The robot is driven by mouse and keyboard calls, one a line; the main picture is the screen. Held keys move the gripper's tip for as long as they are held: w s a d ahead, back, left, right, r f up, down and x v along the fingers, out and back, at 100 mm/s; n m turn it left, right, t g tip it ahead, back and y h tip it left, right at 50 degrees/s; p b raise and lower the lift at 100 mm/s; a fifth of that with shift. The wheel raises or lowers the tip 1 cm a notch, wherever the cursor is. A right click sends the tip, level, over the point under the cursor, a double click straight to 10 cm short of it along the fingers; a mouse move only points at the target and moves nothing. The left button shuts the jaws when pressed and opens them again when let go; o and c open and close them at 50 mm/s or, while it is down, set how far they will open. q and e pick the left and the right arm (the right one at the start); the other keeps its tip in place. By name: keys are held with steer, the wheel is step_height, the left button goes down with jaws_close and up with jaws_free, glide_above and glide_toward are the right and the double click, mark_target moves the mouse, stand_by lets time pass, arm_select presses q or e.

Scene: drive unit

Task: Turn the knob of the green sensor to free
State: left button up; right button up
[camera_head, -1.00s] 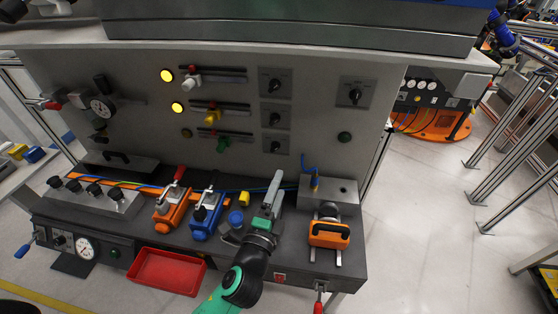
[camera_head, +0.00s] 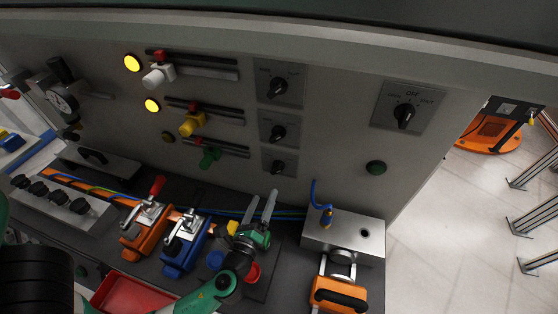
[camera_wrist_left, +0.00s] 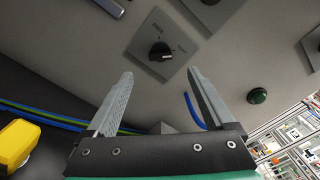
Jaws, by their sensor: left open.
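The green sensor (camera_head: 208,157) sits at the left part of the lowest slot in the grey panel. The black knob (camera_head: 278,167) in its row is on a small square plate, lowest of three such plates. In the left wrist view a black knob (camera_wrist_left: 160,52) on a plate marked "FREE" at the left lies ahead, between and beyond the fingertips. Its exact pointing is hard to read. My left gripper (camera_head: 264,195) is open and empty, below the lowest knob and apart from it; it also shows in the left wrist view (camera_wrist_left: 162,75). My right gripper is out of view.
Above are the white sensor (camera_head: 158,76) and yellow sensor (camera_head: 192,123), with lit lamps; the lamp (camera_head: 168,137) by the green sensor is dark. The bench holds an orange clamp (camera_head: 146,230), a blue clamp (camera_head: 184,245) and a grey block (camera_head: 343,236). Space before the knobs is clear.

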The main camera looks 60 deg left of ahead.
mark_target(275, 172)
arm_select(q)
steer(key=x, duration=1.1)
steer(key=shift+w, duration=0.1)
steer(key=shift+c, duration=0.3)
steer(key=c, duration=1.3)
